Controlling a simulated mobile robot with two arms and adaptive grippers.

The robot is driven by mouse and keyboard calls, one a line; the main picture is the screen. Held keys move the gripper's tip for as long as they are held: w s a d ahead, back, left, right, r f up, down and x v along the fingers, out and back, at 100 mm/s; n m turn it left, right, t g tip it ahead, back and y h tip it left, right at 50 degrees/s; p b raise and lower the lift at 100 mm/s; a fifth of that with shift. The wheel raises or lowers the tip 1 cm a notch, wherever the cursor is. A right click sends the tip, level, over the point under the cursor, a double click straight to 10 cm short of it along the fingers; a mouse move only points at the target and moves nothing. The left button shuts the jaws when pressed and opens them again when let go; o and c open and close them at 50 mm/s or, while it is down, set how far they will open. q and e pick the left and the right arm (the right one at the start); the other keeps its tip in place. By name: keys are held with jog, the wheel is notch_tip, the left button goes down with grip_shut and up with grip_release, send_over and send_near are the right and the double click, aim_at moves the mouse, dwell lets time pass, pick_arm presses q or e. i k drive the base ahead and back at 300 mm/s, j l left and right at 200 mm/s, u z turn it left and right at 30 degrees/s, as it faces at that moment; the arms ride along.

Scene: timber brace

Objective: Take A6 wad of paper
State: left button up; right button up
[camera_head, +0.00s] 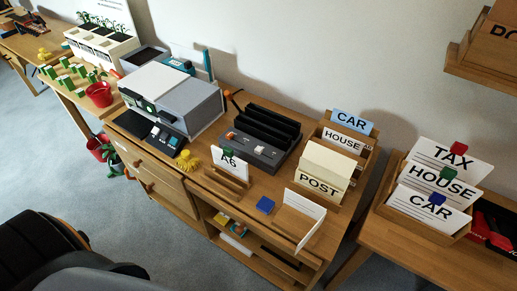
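The A6 wad of paper (232,168) is a white stack with "A6" on its front and a green clip (229,154) on its top edge. It stands upright, leaning slightly, in a small wooden holder (222,185) on the wooden desk. The holder's front hides its lower part. Neither of my grippers shows in the head view, and nothing touches the wad.
A black organizer (262,138) stands just behind the wad, and a yellow spiky thing (187,160) is to its left. A wooden sorter with POST envelopes (324,177) stands farther right.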

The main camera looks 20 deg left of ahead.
aim_at(225, 158)
jog(key=u, duration=1.05)
